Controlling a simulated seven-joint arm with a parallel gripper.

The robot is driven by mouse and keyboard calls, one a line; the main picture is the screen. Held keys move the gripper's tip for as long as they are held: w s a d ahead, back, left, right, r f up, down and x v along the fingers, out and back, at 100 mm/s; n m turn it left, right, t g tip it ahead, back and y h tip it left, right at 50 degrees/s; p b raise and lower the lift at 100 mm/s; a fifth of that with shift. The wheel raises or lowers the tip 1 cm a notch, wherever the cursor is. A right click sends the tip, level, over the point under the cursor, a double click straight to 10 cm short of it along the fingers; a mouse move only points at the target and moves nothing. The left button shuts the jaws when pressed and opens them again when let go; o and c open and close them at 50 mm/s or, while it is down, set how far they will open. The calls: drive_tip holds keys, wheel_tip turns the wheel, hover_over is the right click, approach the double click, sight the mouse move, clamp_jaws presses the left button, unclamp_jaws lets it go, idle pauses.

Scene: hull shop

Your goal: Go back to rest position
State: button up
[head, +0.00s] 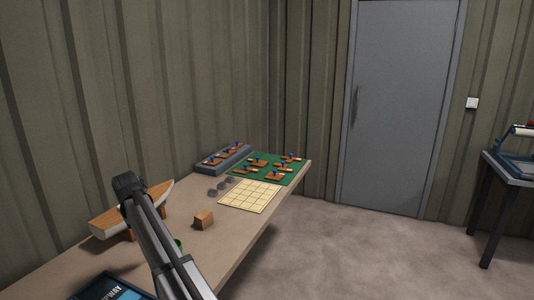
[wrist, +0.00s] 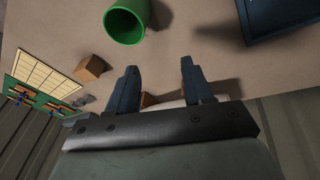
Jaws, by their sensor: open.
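My gripper (wrist: 158,72) is open and empty in the wrist view, its two dark fingers apart above the table. The tip of a brown and white thing, probably the hull model, shows behind the fingers. In the head view my arm crosses the front of the table, and I cannot make out the gripper's fingers there. A green cup (wrist: 125,24) lies in the wrist view beyond the left finger, apart from it. In the head view only a sliver of it shows beside my arm. A wooden block (head: 203,220) sits on the table (head: 240,236), right of my arm.
A wooden hull model (head: 107,222) stands at the left, partly behind my arm.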

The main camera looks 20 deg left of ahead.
drive_tip(key=w+d+f+t+h, duration=0.1)
drive_tip(key=w+d+f, duration=0.5)
drive_tip(key=w+d, duration=0.65)
drive_tip(key=w+d+f+t, duration=0.1)
drive_tip(key=w+d+f, duration=0.5)
drive_tip(key=w+d, duration=0.65)
drive_tip(key=d+f+m+g+h, duration=0.1)
drive_tip(key=d+f, duration=0.8)
drive_tip(key=d, duration=0.3)
drive_tip(key=d+f+m+g+h, duration=0.1)
drive_tip(key=d+f+m, duration=0.1)
drive_tip(key=d+f, duration=0.9)
drive_tip(key=s+d+f+m+g, duration=0.2)
drive_tip(key=s+d+f, duration=0.75)
drive_tip(key=d, duration=0.25)
drive_tip(key=s+d+f+m+g, duration=0.2)
drive_tip(key=s+d+f, duration=0.75)
drive_tip(key=d, duration=0.35)
drive_tip(key=s+d+f+m+g, duration=0.1)
drive_tip(key=s+d, duration=0.3)
drive_tip(key=s, duration=0.7)
drive_tip(key=s+d+f+m+g+y, duration=0.1)
drive_tip(key=s+d+f+m+g, duration=0.1)
drive_tip(key=s, duration=0.9)
drive_tip(key=s+d+f+m+g, duration=0.2)
drive_tip(key=s+d, duration=0.4)
drive_tip(key=s, duration=0.5)
drive_tip(key=shift+d+m+g, duration=0.35)
drive_tip(key=shift+m+g, duration=0.15)
drive_tip(key=shift+m, duration=0.1)
